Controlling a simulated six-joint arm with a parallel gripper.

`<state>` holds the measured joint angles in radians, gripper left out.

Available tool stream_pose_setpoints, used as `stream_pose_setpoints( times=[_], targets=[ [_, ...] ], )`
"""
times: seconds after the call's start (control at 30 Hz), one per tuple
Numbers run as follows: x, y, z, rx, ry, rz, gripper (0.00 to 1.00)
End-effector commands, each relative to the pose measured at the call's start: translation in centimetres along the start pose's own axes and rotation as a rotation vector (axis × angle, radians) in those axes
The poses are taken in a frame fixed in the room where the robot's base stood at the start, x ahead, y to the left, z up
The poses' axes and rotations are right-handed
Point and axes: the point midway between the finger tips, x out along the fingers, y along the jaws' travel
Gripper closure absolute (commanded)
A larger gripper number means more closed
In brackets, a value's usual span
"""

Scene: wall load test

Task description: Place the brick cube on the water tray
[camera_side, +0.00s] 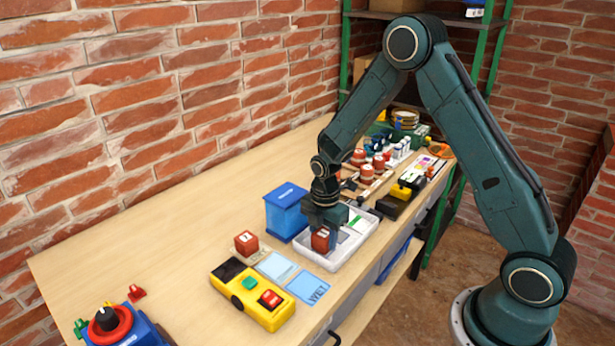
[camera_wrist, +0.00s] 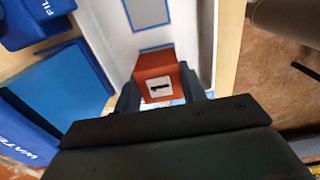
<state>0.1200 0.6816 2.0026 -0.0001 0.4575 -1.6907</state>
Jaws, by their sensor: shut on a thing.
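My gripper (camera_side: 323,222) is shut on a red brick cube (camera_side: 320,240) with a white label. It holds the cube at the near left end of a white tray (camera_side: 338,265); I cannot tell whether the cube touches it. In the wrist view the cube (camera_wrist: 158,78) sits between the fingers, with the white tray (camera_wrist: 125,45) behind it. A blue container (camera_wrist: 65,90), with partly cut-off lettering starting "WATE", lies to its left there. A blue box (camera_side: 285,220) stands left of the white tray in the side view. I cannot tell for sure which is the water tray.
A second red cube (camera_side: 246,243) sits left of two flat blue panels, one pale (camera_side: 276,266) and one lettered (camera_side: 308,288). A yellow device (camera_side: 252,297) is in front. Bottles and tools crowd the far bench. The bench's left middle (camera_side: 150,245) is clear; brick walls stand behind.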

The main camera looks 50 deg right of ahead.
Motion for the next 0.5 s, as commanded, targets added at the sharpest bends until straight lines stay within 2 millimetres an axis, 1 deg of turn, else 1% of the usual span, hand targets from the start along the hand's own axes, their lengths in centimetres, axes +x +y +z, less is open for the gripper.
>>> stream_pose_setpoints(
  times=[0.03,0.13,0.5],
  targets=[
    [0.51,-0.05,-0.01,0.000,0.000,-0.003,0.86],
    [0.98,-0.01,0.00,0.000,0.000,0.000,0.86],
    [1.20,-0.01,0.00,0.000,0.000,0.000,0.86]
  ],
)
